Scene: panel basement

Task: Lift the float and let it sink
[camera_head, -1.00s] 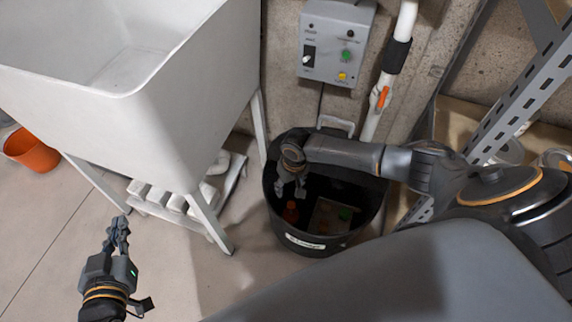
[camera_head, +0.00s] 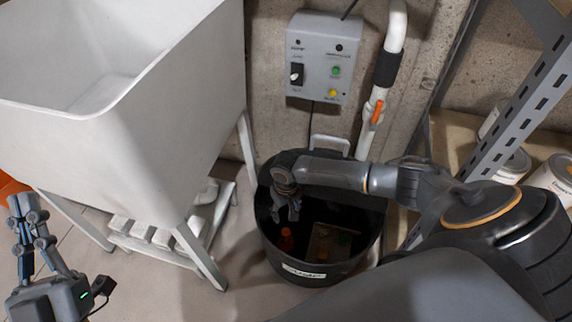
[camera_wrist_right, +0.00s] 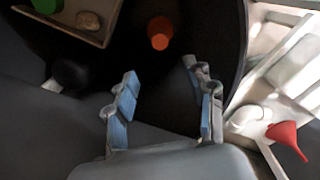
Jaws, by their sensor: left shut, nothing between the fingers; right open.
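The orange float (camera_head: 286,239) is inside the dark tub (camera_head: 304,272), toward its left side. It also shows in the right wrist view (camera_wrist_right: 160,32), beyond the fingertips and apart from them. My right gripper (camera_head: 286,214) reaches down into the tub above the float. In the right wrist view its fingers (camera_wrist_right: 160,68) are open with nothing between them. My left gripper (camera_head: 22,205) is at the far left, shut and empty, well away from the tub. The dark interior hides how the float is attached.
A flat tray with a green item (camera_head: 344,238) is inside the tub, right of the float. A white sink (camera_head: 175,130) stands left. A grey control box (camera_head: 318,60) and white pipe (camera_head: 396,30) are behind. A metal shelf (camera_head: 520,115) stands right.

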